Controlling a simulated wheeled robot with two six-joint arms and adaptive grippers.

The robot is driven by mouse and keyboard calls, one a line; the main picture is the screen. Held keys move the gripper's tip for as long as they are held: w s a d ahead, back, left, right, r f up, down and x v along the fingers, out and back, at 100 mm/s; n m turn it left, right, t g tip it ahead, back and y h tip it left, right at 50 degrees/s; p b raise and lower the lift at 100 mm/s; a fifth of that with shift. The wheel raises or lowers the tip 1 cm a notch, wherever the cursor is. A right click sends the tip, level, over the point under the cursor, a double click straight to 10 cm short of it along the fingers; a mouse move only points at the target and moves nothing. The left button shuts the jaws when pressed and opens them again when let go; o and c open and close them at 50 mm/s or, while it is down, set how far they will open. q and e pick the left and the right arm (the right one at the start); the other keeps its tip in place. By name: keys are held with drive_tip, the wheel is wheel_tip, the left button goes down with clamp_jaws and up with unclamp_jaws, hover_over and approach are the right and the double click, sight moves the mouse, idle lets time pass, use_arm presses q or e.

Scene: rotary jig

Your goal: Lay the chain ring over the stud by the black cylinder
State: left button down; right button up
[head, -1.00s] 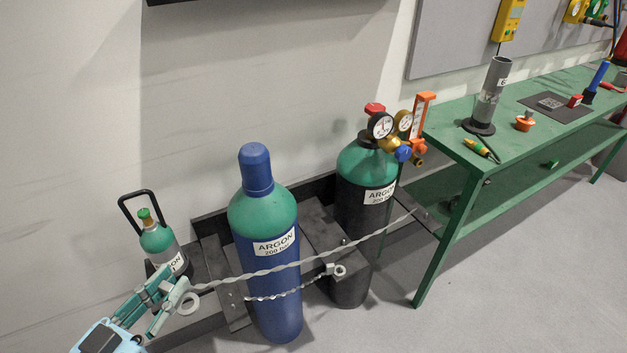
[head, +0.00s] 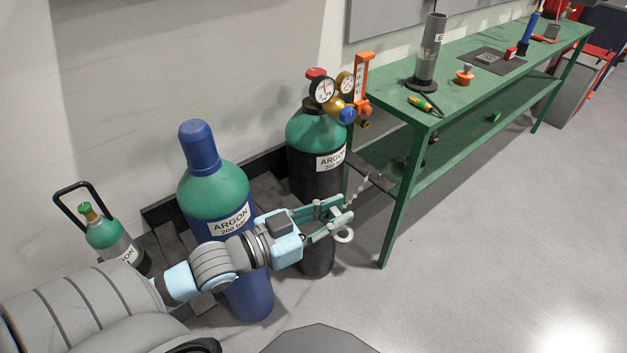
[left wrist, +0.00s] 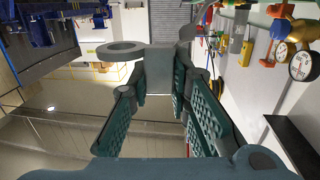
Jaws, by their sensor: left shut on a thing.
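My left gripper (head: 333,216) is shut on the chain ring (head: 344,236), in front of the black cylinder's lower part. The grey ring (left wrist: 122,48) sticks out past the fingers in the left wrist view. A short stretch of chain (head: 361,190) runs from the gripper up and right to a dark bracket by the bench. The black cylinder (head: 303,178) has a green shoulder and an ARGON label. The stud by it cannot be made out; my gripper and forearm cover that area. My right gripper is not in view.
A blue argon cylinder (head: 252,290) stands left, behind my left arm. A small cylinder (head: 104,233) stands farther left. A gauge regulator (head: 338,95) tops the black cylinder. The green bench (head: 405,170) stands right; the floor before it is clear.

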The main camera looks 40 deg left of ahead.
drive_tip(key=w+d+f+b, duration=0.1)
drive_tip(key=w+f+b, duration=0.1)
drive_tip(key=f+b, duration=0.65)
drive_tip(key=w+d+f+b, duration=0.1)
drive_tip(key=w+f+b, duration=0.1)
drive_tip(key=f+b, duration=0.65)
use_arm(q)
drive_tip(key=w+a+f+n+y+b, duration=0.1)
drive_tip(key=w+a+f+n+y, duration=0.1)
drive_tip(key=w+a+f, duration=0.3)
drive_tip(key=w+a+f+n+t+y+b, duration=0.1)
drive_tip(key=w+a+f+y, duration=0.3)
drive_tip(key=a+f, duration=0.7)
drive_tip(key=w+a+f+n+y+b, duration=0.1)
drive_tip(key=w+a+f+n+y, duration=0.1)
drive_tip(key=w+a+f, duration=0.6)
wheel_tip(320, 180, down, 2)
drive_tip(key=shift+a+f+n+t+y+b, duration=0.15)
drive_tip(key=shift+n+t+y+b, duration=0.2)
drive_tip(key=shift+n, duration=0.25)
wheel_tip(320, 180, down, 2)
drive_tip(key=shift+b, duration=1.05)
drive_tip(key=shift+f, duration=0.1)
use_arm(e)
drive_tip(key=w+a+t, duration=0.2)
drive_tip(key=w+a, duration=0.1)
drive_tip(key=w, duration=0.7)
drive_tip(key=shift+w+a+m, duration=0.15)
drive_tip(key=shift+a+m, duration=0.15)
